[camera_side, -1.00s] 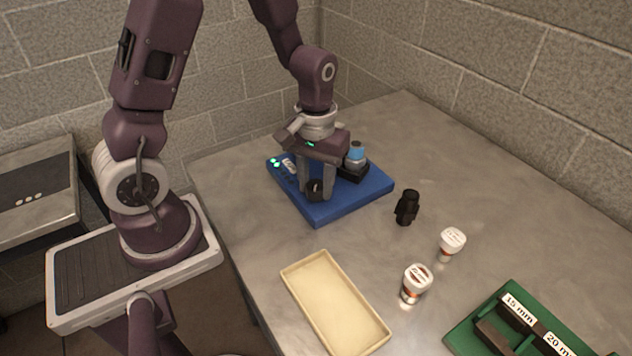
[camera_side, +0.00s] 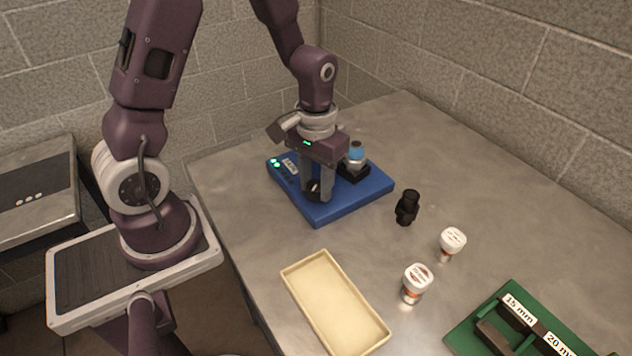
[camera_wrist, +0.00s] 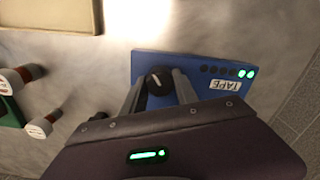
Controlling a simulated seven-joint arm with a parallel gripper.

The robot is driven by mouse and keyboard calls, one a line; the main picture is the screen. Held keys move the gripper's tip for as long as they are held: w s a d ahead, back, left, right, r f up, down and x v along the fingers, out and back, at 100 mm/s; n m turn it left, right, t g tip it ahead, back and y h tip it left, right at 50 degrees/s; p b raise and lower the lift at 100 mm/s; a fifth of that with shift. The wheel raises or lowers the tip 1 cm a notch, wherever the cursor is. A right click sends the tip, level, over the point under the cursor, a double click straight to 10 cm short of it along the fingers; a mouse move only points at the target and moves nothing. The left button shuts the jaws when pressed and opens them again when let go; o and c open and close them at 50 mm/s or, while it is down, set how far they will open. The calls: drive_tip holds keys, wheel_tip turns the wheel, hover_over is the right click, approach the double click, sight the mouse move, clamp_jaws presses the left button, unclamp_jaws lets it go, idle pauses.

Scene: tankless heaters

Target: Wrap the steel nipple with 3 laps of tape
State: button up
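The blue tape station (camera_side: 345,206) lies on the bench, with a dark round knob (camera_wrist: 159,80) bearing a white mark. It has a TAPE label (camera_wrist: 226,86) and a row of lamps (camera_wrist: 228,70), two of them lit green. The steel nipple (camera_side: 353,163), as I take it, stands upright in a black holder on the station with a blue band (camera_side: 356,150) at its top. My gripper (camera_side: 317,192) points down, one finger on each side of the knob; whether the fingers touch it is unclear. The nipple is out of the wrist view.
A black fitting (camera_side: 407,208) stands right of the station. A cream tray (camera_side: 333,305) lies at the front, and a green rack (camera_side: 480,320) with size labels is at front right. Block walls stand behind.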

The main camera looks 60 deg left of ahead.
sight(316, 184)
drive_tip(key=o, duration=0.4)
drive_tip(key=shift+o, duration=0.2)
drive_tip(key=shift+r, duration=0.1)
wheel_tip(316, 184, up, 6)
drive_tip(key=shift+r, duration=0.5)
drive_tip(key=shift+r, duration=0.2)
drive_tip(key=s+d+r+m+t, duration=0.2)
drive_tip(key=s+r, duration=0.4)
drive_tip(key=s, duration=0.1)
drive_tip(key=s+d+r+m+t, duration=0.2)
drive_tip(key=s+r+t, duration=0.1)
drive_tip(key=s+r, duration=0.3)
drive_tip(key=shift+s+d+r+t, duration=0.3)
drive_tip(key=shift+s+d+r, duration=0.1)
drive_tip(key=shift+s, duration=0.25)
